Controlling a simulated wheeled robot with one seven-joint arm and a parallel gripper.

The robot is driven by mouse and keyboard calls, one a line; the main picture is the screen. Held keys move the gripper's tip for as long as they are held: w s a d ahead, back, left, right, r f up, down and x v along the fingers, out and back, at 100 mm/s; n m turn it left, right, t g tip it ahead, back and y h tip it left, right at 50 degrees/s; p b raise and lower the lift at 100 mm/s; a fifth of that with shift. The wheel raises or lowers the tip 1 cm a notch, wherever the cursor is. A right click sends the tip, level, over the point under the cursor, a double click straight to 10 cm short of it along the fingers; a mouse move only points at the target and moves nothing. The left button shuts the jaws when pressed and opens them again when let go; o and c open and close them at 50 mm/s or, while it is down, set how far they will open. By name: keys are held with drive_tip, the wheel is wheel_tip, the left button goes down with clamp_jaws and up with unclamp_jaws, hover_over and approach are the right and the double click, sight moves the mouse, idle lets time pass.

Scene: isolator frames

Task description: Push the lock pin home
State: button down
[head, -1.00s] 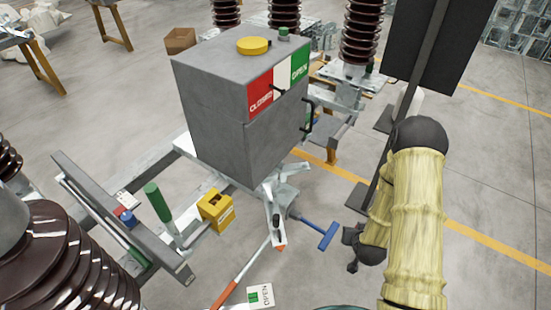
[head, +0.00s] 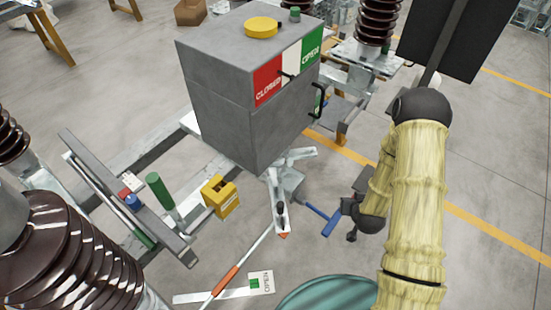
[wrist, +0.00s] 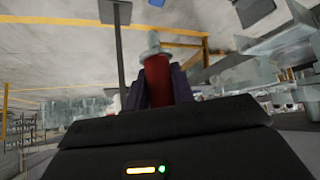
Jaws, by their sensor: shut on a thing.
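My gripper (wrist: 163,85) is shut on a red cylinder (wrist: 157,78) in the wrist view. A pale metal piece (wrist: 153,47) shows at the cylinder's far end. The cylinder looks like the lock pin's grip, but I cannot tell how deep any pin sits. In the head view my gripper (head: 350,207) is small and dark, at the end of the yellow-sleeved arm, right of the grey mechanism box (head: 225,110). The red cylinder cannot be made out there. A metal lever (head: 279,205) with an orange tip hangs below the box.
A yellow padlock-like block (head: 220,198) and a green handle (head: 161,191) stand further left. A white-and-orange rod (head: 228,277) and an OPEN tag (head: 260,283) are in front. A green drum (head: 335,295) is at the bottom edge.

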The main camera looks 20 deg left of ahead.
drive_tip(key=a+r+n+g+y+p, duration=0.1)
drive_tip(key=a+r+n+p, duration=0.3)
drive_tip(key=a, duration=0.4)
drive_tip(key=s+a+r+n+g+y+p, duration=0.1)
drive_tip(key=a+r+n+g+y+p, duration=0.1)
drive_tip(key=a, duration=0.7)
drive_tip(key=s+a+r+n+g+y+p, duration=0.1)
drive_tip(key=a+r+n+g+y+p, duration=0.1)
drive_tip(key=a+r+n+y+p, duration=0.2)
drive_tip(key=shift+s+a+r+n+p, duration=0.1)
drive_tip(key=shift+a+r+n+p, duration=0.25)
drive_tip(key=shift+a+r+p, duration=0.55)
drive_tip(key=shift+s+a+r+n+p, duration=0.1)
drive_tip(key=shift+a+r+n+p, duration=0.2)
drive_tip(key=shift+a+r+p, duration=0.6)
drive_tip(key=shift+s+a+r+n+p, duration=0.1)
drive_tip(key=shift+a+r+n+p, duration=0.35)
drive_tip(key=shift+r, duration=0.75)
drive_tip(key=shift+a, duration=0.15)
drive_tip(key=shift+f, duration=0.1)
drive_tip(key=shift+f+b, duration=2.7)
drive_tip(key=shift+f, duration=0.15)
drive_tip(key=shift+w+b, duration=0.25)
drive_tip(key=shift+b, duration=0.05)
